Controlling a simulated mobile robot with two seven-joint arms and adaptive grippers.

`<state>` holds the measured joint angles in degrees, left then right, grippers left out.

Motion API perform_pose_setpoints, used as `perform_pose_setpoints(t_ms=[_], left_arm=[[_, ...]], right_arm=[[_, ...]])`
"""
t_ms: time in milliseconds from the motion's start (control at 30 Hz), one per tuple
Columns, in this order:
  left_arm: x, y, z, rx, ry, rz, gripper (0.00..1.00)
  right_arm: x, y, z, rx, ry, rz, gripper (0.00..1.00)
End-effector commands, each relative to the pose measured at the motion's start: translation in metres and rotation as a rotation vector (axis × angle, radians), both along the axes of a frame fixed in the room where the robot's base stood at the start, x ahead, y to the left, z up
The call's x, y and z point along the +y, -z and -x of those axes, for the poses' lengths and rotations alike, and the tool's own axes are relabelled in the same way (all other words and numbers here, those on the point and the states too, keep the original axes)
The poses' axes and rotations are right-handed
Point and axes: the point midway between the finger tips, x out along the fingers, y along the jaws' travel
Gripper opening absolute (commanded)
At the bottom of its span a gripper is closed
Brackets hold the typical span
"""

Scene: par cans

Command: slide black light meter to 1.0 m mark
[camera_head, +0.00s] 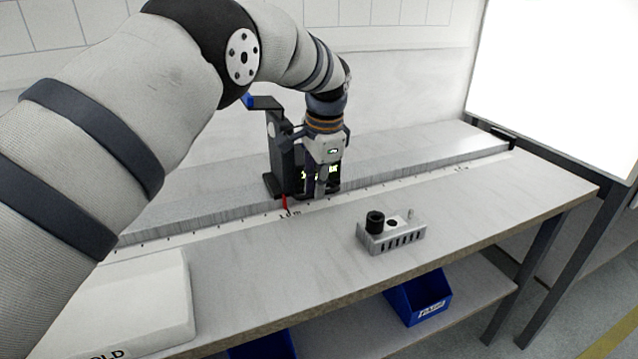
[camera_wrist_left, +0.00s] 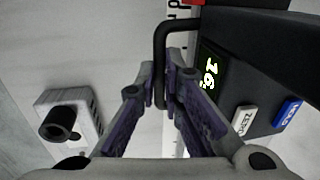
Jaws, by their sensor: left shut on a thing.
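The black light meter (camera_head: 278,150) stands on the rail along the back of the bench in the head view. Its red pointer (camera_head: 285,203) is beside a scale label (camera_head: 291,213) that looks like 1.0 m, though it is small and hard to read. My left gripper (camera_head: 319,190) is at the meter's front, pointing down. In the left wrist view, the gripper (camera_wrist_left: 176,80) is shut on the meter's black bar handle (camera_wrist_left: 161,60). The meter's lit display (camera_wrist_left: 209,75) and its white and blue buttons show to the right. My right gripper is not in view.
A metal holder block (camera_head: 392,238) with a black cylinder stands on the bench in front of the rail. The white scale (camera_head: 395,185) runs along the rail to a dark end stop (camera_head: 497,134). A pale box (camera_head: 150,300) sits at front left.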

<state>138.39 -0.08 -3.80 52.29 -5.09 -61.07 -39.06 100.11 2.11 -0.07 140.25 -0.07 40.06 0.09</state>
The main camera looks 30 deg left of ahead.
Motion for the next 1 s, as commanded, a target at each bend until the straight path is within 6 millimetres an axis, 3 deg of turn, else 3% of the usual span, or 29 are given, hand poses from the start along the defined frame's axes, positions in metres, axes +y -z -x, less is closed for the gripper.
perform_pose_setpoints(t_ms=[533,567,633,1000], left_arm=[[-0.001,0.005,0.002,0.009,-0.001,0.003,0.0],[-0.001,0.005,0.002,0.009,-0.001,0.003,0.15],[-0.001,0.005,0.002,0.009,-0.001,0.003,0.3],[-0.001,-0.007,0.001,0.001,0.0,0.001,0.3]], right_arm=[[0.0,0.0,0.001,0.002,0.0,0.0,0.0],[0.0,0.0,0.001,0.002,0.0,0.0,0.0],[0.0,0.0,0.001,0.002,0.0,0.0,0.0],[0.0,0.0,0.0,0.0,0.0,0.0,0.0]])
